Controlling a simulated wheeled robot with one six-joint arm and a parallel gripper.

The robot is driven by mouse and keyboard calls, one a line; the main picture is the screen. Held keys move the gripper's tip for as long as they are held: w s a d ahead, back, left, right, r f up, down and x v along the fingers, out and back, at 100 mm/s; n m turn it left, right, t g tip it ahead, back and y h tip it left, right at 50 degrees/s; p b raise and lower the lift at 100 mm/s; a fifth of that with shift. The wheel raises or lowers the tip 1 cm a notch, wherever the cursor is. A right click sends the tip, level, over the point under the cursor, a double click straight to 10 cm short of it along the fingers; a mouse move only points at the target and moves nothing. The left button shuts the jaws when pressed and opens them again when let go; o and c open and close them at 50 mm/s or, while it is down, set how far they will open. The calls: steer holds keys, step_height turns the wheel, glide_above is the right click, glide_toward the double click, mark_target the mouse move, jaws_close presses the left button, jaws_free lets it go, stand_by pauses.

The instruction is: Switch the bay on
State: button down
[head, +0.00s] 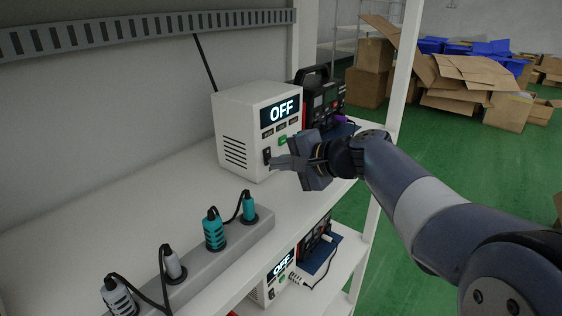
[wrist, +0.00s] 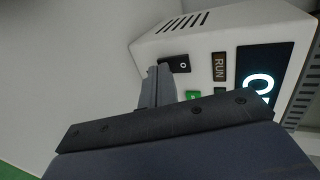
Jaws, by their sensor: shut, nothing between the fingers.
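A white power unit (head: 235,120) stands on the upper shelf, its display (head: 281,111) reading OFF. On its front are a black rocker switch (head: 267,156), a green button (head: 283,140) and small dark labels. My gripper (head: 278,162) is shut and empty, its fingertips at the lower front near the rocker. In the wrist view the unit appears turned, with the rocker (wrist: 179,63) just beyond the fingertips (wrist: 155,78). An "O" mark shows on the rocker. The fingers cover part of it, and I cannot tell whether they touch it. The green button (wrist: 194,95) is partly hidden.
A black handled device (head: 323,98) stands right behind the unit. A grey power strip (head: 222,252) with several plugs lies along the shelf's front. A second unit reading OFF (head: 283,265) sits on the lower shelf. A white post (head: 404,70) rises at the right.

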steer(key=shift+f, duration=0.1)
steer(key=shift+w+a+f+b, duration=0.1)
steer(key=shift+f+b, duration=0.15)
steer(key=shift+b, duration=0.8)
steer(key=shift+r, duration=0.25)
steer(key=shift+r+p, duration=0.65)
steer(key=shift+r, duration=0.2)
